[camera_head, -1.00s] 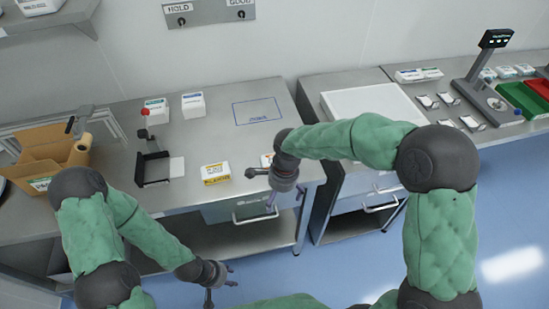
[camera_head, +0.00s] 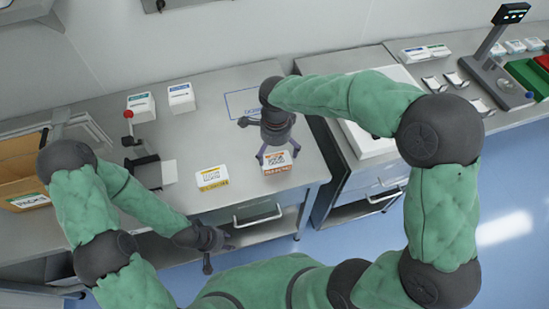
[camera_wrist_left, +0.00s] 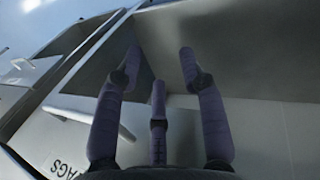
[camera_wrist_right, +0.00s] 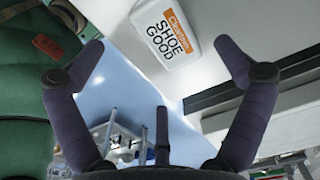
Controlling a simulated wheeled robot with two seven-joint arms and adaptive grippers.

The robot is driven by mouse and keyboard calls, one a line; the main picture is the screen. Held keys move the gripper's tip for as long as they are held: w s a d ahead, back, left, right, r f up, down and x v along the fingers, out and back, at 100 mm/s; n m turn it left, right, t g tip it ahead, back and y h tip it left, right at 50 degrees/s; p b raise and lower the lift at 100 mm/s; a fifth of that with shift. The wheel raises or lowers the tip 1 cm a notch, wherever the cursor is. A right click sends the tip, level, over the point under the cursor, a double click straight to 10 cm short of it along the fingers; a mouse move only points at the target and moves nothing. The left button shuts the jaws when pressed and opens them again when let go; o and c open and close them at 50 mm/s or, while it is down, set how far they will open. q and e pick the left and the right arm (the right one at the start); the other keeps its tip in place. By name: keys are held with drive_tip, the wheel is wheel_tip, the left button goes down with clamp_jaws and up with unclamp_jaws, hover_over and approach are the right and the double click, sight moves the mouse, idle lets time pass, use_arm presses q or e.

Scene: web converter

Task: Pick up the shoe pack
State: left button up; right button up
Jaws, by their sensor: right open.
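The shoe pack (camera_head: 277,168) is a white pack with an orange label, lying near the front edge of the left table. In the right wrist view its top (camera_wrist_right: 165,38) reads "SHOE GOOD", and it shows between and beyond the fingertips. My right gripper (camera_head: 279,155) is just above and behind the pack, fingers spread and empty. I cannot tell whether a finger touches it. My left gripper (camera_head: 207,255) hangs in front of the table's edge. Its fingers (camera_wrist_left: 161,55) are apart with nothing between them, facing grey drawer or cabinet surfaces.
A yellow-labelled pack (camera_head: 211,178) lies to the left of the shoe pack. Two white packs (camera_head: 181,98) stand further back, beside a black device with a red knob (camera_head: 128,114). A cardboard box (camera_head: 20,165) is at far left. A blue outlined area (camera_head: 238,104) lies behind my right gripper.

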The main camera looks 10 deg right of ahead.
sight(277, 162)
wheel_tip(277, 162, down, 2)
drive_tip(key=shift+s+f, duration=0.1)
drive_tip(key=shift+f, duration=0.6)
wheel_tip(277, 162, down, 5)
drive_tip(key=shift+d+f+b, duration=0.1)
drive_tip(key=shift+d+b, duration=0.05)
drive_tip(key=shift+b, duration=0.8)
drive_tip(key=c, duration=1.2)
